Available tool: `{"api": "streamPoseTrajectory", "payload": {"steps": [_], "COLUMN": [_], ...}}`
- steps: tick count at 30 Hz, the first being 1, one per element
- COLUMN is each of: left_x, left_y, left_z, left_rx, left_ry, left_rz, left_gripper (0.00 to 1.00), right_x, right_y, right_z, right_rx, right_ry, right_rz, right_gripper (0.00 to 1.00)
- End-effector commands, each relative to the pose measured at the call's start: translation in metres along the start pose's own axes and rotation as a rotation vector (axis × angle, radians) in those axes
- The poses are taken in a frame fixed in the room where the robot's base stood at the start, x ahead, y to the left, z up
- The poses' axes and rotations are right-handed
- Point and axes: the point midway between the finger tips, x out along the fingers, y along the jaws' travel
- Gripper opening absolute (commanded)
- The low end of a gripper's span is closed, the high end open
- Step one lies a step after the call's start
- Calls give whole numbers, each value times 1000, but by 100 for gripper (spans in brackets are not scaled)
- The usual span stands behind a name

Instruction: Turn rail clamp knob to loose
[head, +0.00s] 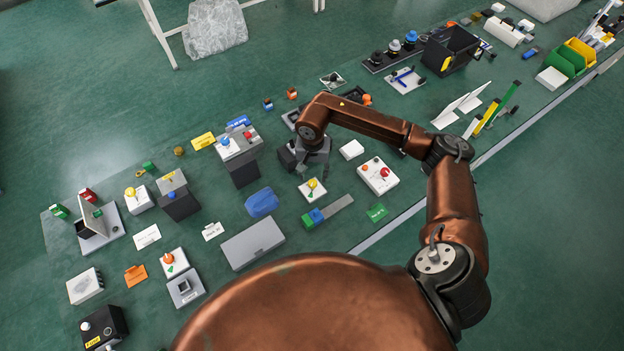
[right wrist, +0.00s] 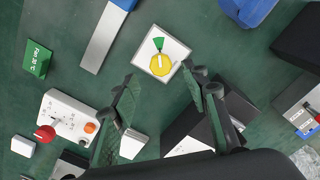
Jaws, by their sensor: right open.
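A white square plate (head: 315,193) with a yellow knob (head: 312,184) lies on the green surface, just below my right gripper (head: 312,170) in the head view. In the right wrist view the yellow knob (right wrist: 160,65) has a pale pointer line, and a green wedge (right wrist: 158,44) shows on the plate (right wrist: 176,47) beside it. No label naming it the rail clamp is readable. My right gripper (right wrist: 163,82) is open and empty, its fingers apart from the knob, which appears beyond and between the fingertips. My left gripper is not in view.
A grey rail (head: 338,207) with blue and green blocks lies near the plate. A white box with a red knob (head: 379,178) stands to the right, a blue lump (head: 262,203) to the left. A green card (head: 376,212) lies nearby. Many other fixtures crowd the left.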

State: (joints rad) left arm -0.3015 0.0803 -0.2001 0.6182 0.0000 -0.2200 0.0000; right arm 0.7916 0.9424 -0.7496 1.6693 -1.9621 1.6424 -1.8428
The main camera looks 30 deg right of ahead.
Motion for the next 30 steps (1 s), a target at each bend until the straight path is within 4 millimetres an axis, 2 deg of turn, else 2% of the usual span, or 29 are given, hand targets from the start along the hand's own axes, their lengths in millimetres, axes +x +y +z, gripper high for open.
{"api": "streamPoseTrajectory", "payload": {"steps": [3,9,20,30], "left_x": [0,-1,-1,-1], "left_y": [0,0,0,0], "left_z": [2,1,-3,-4], "left_rx": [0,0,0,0], "left_ry": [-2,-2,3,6], "left_rz": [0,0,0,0], "left_gripper": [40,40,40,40], "right_x": [20,40,45,45], "right_y": [-1,-2,-2,-2], "right_z": [2,1,1,1], "right_rx": [0,1,1,1], "right_ry": [-4,-3,-1,-1], "right_rz": [-2,-4,-5,-5], "right_gripper": [42,42,41,18]}}
